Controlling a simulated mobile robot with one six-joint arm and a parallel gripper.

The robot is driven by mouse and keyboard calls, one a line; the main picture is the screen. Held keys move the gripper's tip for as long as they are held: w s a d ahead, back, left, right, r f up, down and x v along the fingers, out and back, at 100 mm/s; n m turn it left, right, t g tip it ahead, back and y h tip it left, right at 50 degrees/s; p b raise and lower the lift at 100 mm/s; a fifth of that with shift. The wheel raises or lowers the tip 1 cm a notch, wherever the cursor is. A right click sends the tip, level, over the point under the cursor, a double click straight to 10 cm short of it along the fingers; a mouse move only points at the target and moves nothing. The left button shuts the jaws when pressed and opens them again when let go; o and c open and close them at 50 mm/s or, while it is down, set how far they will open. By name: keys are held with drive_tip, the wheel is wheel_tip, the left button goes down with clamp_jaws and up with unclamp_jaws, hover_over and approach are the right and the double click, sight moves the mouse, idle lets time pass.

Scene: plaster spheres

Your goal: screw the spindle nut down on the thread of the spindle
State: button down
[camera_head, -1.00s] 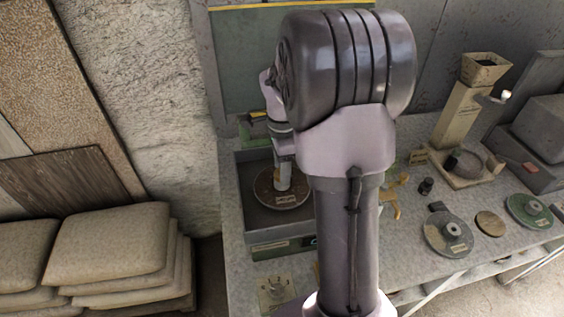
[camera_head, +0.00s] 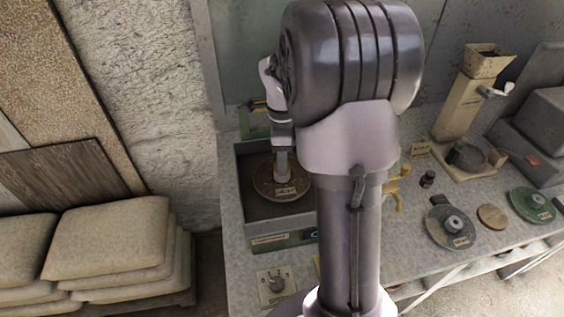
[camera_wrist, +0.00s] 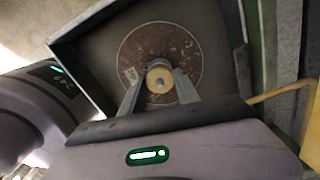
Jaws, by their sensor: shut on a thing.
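The spindle nut (camera_wrist: 158,76) is a small round tan piece in the wrist view, with the grey tip of the spindle (camera_wrist: 160,85) showing in its middle. It sits over the centre of a brown, worn disc (camera_wrist: 188,50) that carries a small pale label. My gripper (camera_wrist: 160,84) has one finger on each side of the nut and is shut on it. In the head view my gripper (camera_head: 282,165) points down over the brown disc (camera_head: 265,184). The nut is hidden there by the fingers, and the thread below the nut cannot be seen.
A grey open-topped box (camera_head: 243,190) surrounds the disc, its walls close to my gripper. A knob plate (camera_head: 277,283) lies in front. To the right are a grey disc (camera_head: 437,232), a tan disc (camera_head: 492,216), a green disc (camera_head: 530,205) and a hopper mill (camera_head: 462,110).

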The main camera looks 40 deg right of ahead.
drive_tip(key=m+b, duration=0.1)
drive_tip(key=m, duration=0.2)
drive_tip(key=shift+f+m+b, duration=0.1)
drive_tip(key=shift+m+b, duration=0.2)
drive_tip(key=m+b, duration=0.2)
drive_tip(key=m, duration=0.2)
drive_tip(key=m+b, duration=0.3)
drive_tip(key=m, duration=0.2)
drive_tip(key=shift+m, duration=1)
drive_tip(key=c, duration=0.8)
unclamp_jaws()
drive_tip(key=c, duration=0.3)
